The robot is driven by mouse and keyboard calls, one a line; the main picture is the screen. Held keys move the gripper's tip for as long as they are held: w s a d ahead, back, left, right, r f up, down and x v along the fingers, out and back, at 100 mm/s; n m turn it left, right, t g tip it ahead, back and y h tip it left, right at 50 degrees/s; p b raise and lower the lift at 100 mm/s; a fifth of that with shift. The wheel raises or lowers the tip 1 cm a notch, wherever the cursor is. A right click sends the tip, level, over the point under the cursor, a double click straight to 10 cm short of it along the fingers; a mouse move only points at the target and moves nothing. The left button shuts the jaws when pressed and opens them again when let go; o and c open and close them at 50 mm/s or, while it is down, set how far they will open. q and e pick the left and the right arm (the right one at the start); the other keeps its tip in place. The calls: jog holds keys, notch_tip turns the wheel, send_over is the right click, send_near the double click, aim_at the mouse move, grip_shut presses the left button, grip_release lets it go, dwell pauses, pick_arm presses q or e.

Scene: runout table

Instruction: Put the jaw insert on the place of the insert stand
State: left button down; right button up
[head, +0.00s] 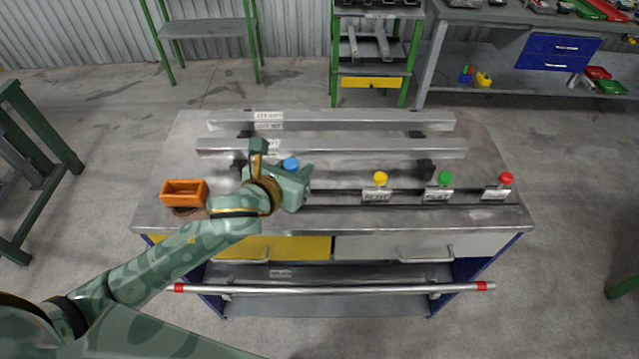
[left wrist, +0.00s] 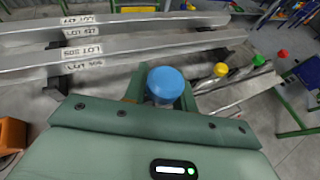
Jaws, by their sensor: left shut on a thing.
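My left gripper (head: 297,172) is over the left middle of the table and is shut on a piece with a round blue knob (head: 291,163), which seems to be the jaw insert. In the left wrist view the blue knob (left wrist: 167,83) sits between the two fingers; the part below it is hidden. A low stand strip (head: 410,196) with white labels, seemingly the insert stand, runs along the table front, right of the gripper. It bears a yellow knob (head: 380,178), a green knob (head: 445,177) and a red knob (head: 506,178). My right gripper is not in view.
Two long metal rails (head: 350,147) on dark supports cross the table behind the gripper. An orange bin (head: 184,192) stands at the table's left. The front edge strip (head: 350,218) is clear. A bar with red ends (head: 370,288) runs below the drawers.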

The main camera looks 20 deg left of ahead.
pick_arm(q)
jog(key=w+f+b, duration=0.1)
jog(key=w+f, duration=0.1)
jog(key=f, duration=0.1)
jog(key=w+d+f+b, duration=0.1)
jog(key=w+f+b, duration=0.1)
jog(key=f, duration=0.1)
jog(key=w+d+f+b, duration=0.1)
jog(key=w+f, duration=0.1)
jog(key=f, duration=0.1)
jog(key=shift+w+d+f, duration=0.15)
jog(key=shift+w+f, duration=0.1)
jog(key=shift+f, duration=0.15)
jog(key=shift+r, duration=0.1)
jog(key=c, duration=1.1)
grip_release()
jog(key=shift+f, duration=0.25)
jog(key=shift+r, duration=0.1)
